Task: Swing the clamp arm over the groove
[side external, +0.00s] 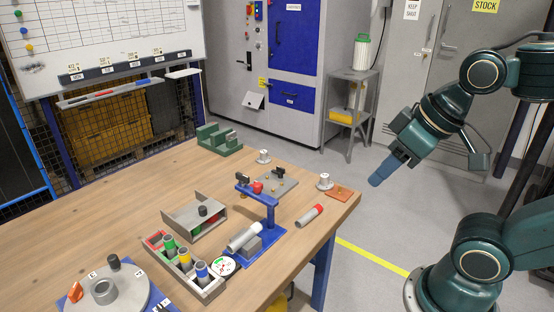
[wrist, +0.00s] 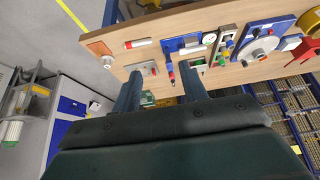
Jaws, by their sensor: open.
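A blue clamp stand has an upright post (side external: 270,216) on a blue base plate (side external: 233,258). Its blue clamp arm (side external: 250,187) reaches from the post top toward the back left, with a red knob (side external: 257,187) on it. A grey block (side external: 250,246) on the base carries a lying light-grey cylinder (side external: 243,237), which hides the groove. The arm points away from this block. The arm also shows in the wrist view (wrist: 169,64), seen between the fingers. My gripper (side external: 378,181) is open and empty, off the table's right edge, well apart from the stand.
A red-ended cylinder (side external: 310,215) and an orange square (side external: 340,193) lie right of the stand. A grey plate with black parts (side external: 289,187) is behind it. A bin of coloured tubes (side external: 212,290), a grey tray (side external: 184,222) and a round disc (side external: 128,297) are left. The floor beyond the table's right edge is open.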

